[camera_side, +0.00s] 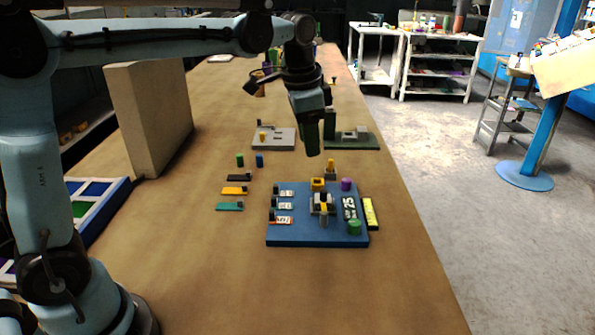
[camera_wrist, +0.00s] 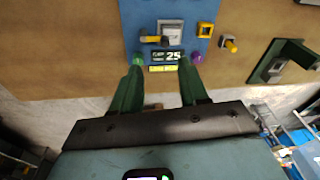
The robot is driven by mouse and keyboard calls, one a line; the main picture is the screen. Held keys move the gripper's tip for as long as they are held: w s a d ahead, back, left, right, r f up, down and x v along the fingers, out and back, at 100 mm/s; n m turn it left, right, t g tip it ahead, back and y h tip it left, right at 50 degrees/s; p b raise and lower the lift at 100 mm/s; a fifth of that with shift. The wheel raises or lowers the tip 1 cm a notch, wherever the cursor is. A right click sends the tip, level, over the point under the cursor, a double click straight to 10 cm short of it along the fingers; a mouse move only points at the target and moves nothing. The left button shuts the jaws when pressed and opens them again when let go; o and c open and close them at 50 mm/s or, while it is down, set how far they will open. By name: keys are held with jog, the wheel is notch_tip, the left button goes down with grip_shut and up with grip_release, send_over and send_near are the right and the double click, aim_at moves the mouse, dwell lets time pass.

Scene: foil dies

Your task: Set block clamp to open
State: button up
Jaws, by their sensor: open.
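The block clamp is most likely the grey block fixture (camera_side: 316,204) with a yellow and dark lever (camera_side: 324,210) on the blue panel (camera_side: 290,240). I cannot tell from the lever which state the clamp is in. My gripper (camera_side: 314,150) is open and empty, above and behind the panel. In the wrist view its green fingers (camera_wrist: 161,64) are spread, with the number display (camera_wrist: 167,56) between their tips in the picture.
The panel also carries a green knob (camera_side: 354,228), a purple knob (camera_side: 346,184), a yellow square piece (camera_side: 317,184) and several labelled switches at left. Behind stand a grey fixture (camera_side: 284,139) and a green fixture (camera_side: 360,142). Small coloured pieces lie left; the front table is clear.

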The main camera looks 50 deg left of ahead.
aim_at(324, 190)
jog(key=w+f, duration=0.1)
jog(key=f, duration=0.3)
jog(key=w+f+m+g, duration=0.1)
jog(key=w+f, duration=0.1)
jog(key=f, duration=0.3)
jog(key=w+f+m, duration=0.1)
jog(key=f, duration=0.4)
jog(key=shift+w+d+g, duration=0.25)
jog(key=shift+w+g, duration=0.1)
jog(key=shift+g, duration=0.05)
grip_shut()
